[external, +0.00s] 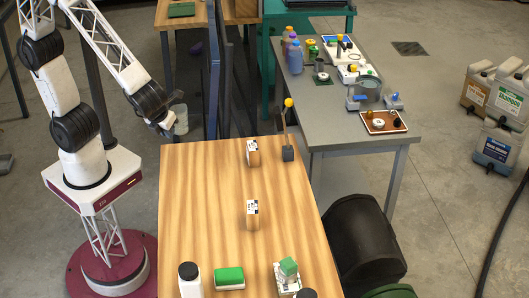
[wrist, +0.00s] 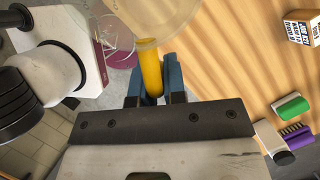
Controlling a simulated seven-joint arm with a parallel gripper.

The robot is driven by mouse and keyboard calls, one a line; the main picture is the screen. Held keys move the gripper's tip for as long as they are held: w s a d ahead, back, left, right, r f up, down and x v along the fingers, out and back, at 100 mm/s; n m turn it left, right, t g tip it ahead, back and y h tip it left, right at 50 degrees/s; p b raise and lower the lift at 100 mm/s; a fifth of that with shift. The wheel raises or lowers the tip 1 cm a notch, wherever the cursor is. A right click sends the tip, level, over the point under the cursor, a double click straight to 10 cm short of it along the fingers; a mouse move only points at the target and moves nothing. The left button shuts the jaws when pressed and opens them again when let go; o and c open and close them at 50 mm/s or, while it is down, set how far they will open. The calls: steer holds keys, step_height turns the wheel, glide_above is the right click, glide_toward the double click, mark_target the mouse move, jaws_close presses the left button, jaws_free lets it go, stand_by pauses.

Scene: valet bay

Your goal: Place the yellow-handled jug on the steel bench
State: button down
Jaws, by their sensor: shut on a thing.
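The jug (wrist: 140,22) is translucent and pale, with a yellow handle (wrist: 151,70). In the wrist view my gripper (wrist: 154,82) has its blue fingers shut on that handle, and the jug's body extends past the top edge. In the external view the jug (external: 180,120) hangs small and pale at the end of my gripper (external: 172,110), by the wooden table's far left corner. The steel bench (external: 322,126) is the grey table at right, well apart from the jug.
The wooden table (external: 200,200) holds small boxes (external: 252,213) and a yellow-topped stick (external: 287,130). Dark upright panels (external: 213,80) stand behind it.

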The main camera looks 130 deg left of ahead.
step_height(320, 180, up, 7)
steer(key=shift+r, duration=0.2)
steer(key=w+a+r+n+g+h, duration=0.1)
steer(key=w+a+n+h, duration=0.1)
steer(key=w+a+n, duration=0.5)
steer(key=w+a+r+n+g+h, duration=0.1)
steer(key=w+a+n, duration=0.3)
steer(key=a, duration=0.5)
steer(key=w+a+r+n+g+h, duration=0.1)
steer(key=w+a+n+h, duration=0.1)
steer(key=w+a+n, duration=0.45)
steer(key=a+f+n+t+h, duration=0.2)
steer(key=a+n, duration=0.5)
steer(key=a, duration=0.8)
steer(key=a+f+n+t+h, duration=0.15)
steer(key=a+n, duration=0.55)
steer(key=a, duration=0.8)
step_height(320, 180, down, 18)
steer(key=shift+s+a+r, duration=0.15)
steer(key=shift+s+a, duration=0.1)
steer(key=shift+s, duration=0.1)
steer(key=shift+w+a, duration=0.1)
